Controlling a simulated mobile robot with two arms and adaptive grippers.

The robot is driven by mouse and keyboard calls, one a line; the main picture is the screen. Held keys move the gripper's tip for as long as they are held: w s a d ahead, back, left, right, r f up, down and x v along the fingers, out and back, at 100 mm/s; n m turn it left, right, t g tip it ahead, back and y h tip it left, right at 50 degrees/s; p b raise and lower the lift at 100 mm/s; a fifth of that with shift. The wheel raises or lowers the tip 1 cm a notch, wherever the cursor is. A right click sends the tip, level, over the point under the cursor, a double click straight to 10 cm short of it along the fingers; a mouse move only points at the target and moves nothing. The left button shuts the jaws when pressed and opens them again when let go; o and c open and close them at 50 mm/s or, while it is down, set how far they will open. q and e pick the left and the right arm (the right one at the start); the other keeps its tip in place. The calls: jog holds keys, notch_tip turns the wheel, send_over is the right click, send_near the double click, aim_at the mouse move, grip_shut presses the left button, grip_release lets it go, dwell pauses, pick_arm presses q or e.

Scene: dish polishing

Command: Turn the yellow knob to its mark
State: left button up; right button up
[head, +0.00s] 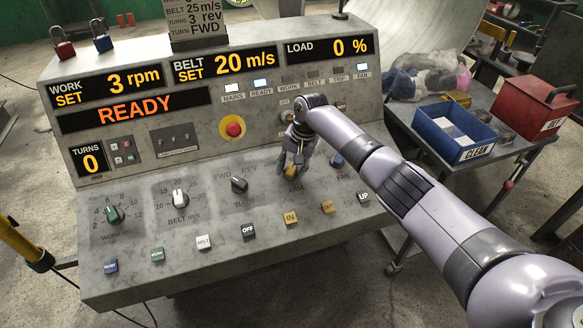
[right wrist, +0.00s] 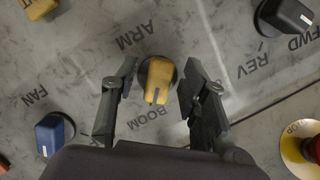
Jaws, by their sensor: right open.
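The yellow knob (right wrist: 158,77) is on the grey console, between the labels ARM and BOOM in the right wrist view. Its pale pointer line is at the end towards BOOM. My right gripper (right wrist: 160,82) is open, with one finger on each side of the knob; a gap shows on both sides, wider on the left. In the head view, my right gripper (head: 294,163) is low over the console and partly hides the yellow knob (head: 291,172). My left gripper is not in view.
A blue knob (head: 336,160) at FAN and a black knob (head: 239,184) at FWD/REV flank the yellow one. A red stop button (head: 232,127) is up to the left. Yellow push buttons (head: 291,217) lie in front. A blue bin (head: 453,130) stands right.

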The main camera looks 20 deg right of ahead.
grip_shut()
dwell(0.6)
